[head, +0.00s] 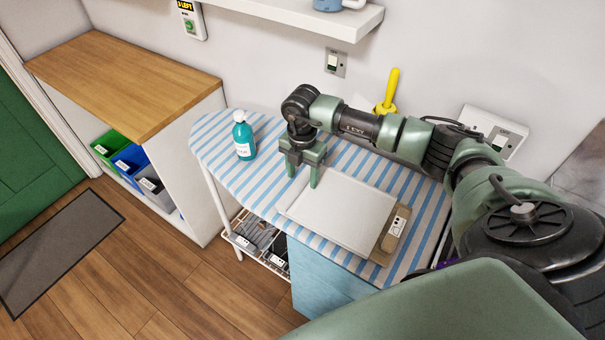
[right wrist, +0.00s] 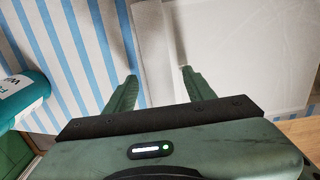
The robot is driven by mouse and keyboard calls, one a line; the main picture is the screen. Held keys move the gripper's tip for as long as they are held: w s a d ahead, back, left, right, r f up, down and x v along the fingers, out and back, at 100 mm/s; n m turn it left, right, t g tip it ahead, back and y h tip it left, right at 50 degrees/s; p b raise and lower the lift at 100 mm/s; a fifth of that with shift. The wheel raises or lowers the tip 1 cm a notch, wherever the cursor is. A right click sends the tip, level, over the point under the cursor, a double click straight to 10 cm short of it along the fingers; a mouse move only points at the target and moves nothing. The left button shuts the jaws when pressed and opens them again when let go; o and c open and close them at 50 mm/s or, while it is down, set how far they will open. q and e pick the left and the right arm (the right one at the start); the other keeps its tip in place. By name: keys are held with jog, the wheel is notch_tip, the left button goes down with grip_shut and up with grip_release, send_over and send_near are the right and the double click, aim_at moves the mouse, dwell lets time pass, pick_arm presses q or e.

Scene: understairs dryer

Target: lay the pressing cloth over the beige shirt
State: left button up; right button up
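The white pressing cloth (head: 340,210) lies flat on the ironing board (head: 215,130), which has blue and white stripes. The beige shirt (head: 397,228) shows as a strip with a label along the cloth's right side; the cloth seems to cover the rest. My right gripper (head: 303,176) points down at the cloth's far left corner. In the right wrist view its fingers (right wrist: 160,88) are apart with nothing clearly held between them. The pale cloth (right wrist: 245,60) is beside and beyond the right finger there. Whether a fingertip touches it I cannot tell. My left gripper is out of view.
A teal bottle (head: 244,138) stands on the board left of my right gripper; it also shows in the right wrist view (right wrist: 20,95). A yellow-handled object (head: 390,92) is at the wall behind my arm. A shelf (head: 300,14) is above. The board's left end is otherwise clear.

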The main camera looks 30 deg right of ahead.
notch_tip(320, 180, up, 7)
jog(key=shift+f+b, duration=0.15)
jog(key=shift+b, duration=0.65)
jog(key=shift+r, duration=0.55)
